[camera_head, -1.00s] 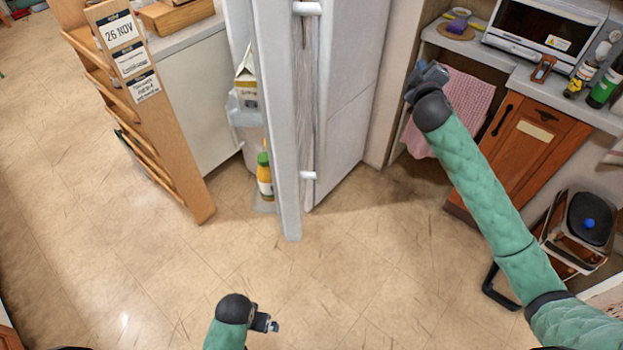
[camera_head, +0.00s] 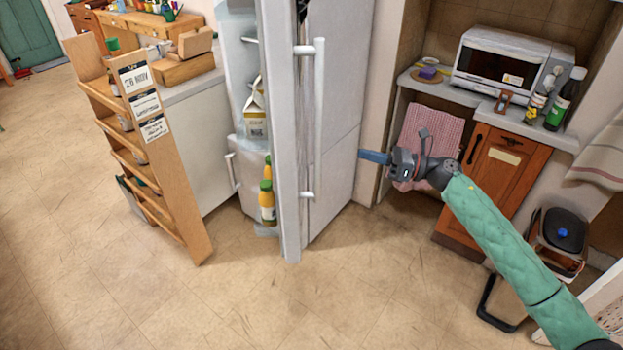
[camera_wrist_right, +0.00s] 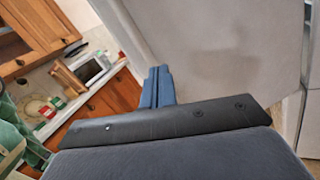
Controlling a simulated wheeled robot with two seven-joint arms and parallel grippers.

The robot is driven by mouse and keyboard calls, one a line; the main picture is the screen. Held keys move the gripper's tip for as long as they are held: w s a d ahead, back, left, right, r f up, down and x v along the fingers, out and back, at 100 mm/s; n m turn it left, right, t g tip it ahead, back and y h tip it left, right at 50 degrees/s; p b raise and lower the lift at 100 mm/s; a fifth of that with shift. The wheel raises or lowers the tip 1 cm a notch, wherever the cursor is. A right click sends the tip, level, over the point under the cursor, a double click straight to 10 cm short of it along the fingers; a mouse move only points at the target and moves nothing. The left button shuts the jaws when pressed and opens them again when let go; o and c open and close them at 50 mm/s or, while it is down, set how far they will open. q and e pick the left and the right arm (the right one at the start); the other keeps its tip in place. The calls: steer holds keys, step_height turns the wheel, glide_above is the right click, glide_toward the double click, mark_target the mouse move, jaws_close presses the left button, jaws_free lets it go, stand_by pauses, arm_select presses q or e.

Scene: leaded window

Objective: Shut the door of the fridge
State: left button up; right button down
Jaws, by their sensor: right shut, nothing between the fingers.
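The fridge door (camera_head: 290,150) stands open, its narrow edge towards me. Its long vertical handle (camera_head: 319,120) is on the right side. A carton (camera_head: 254,110) and a yellow bottle (camera_head: 267,200) show to the left of that edge. My right gripper (camera_head: 365,156) is shut and empty, to the right of the pale outer face, blue fingertips pointing left at it. In the right wrist view the shut fingers (camera_wrist_right: 157,88) are in front of a large pale surface (camera_wrist_right: 230,45); I cannot tell whether they touch it. My left gripper is out of view.
A wooden rack (camera_head: 170,190) with labels stands on the left beside a white counter. On the right are a counter with a toaster oven (camera_head: 500,65), a wooden cabinet (camera_head: 500,165) and a pedal bin (camera_head: 562,232). The floor in front is clear.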

steer(key=s+f+n+g, duration=0.3)
steer(key=s+n+g, duration=0.1)
steer(key=n+g, duration=0.1)
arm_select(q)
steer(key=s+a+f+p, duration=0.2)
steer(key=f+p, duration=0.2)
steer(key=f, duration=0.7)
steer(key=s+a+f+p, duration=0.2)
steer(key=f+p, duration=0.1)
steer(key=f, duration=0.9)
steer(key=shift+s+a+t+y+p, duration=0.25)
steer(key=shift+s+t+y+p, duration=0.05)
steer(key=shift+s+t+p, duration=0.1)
arm_select(e)
steer(key=a+n, duration=0.1)
steer(key=a, duration=1.3)
steer(key=shift+a+r+h, duration=0.3)
steer(key=shift+a+r, duration=0.05)
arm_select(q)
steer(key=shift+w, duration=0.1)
arm_select(e)
steer(key=shift+a, duration=0.1)
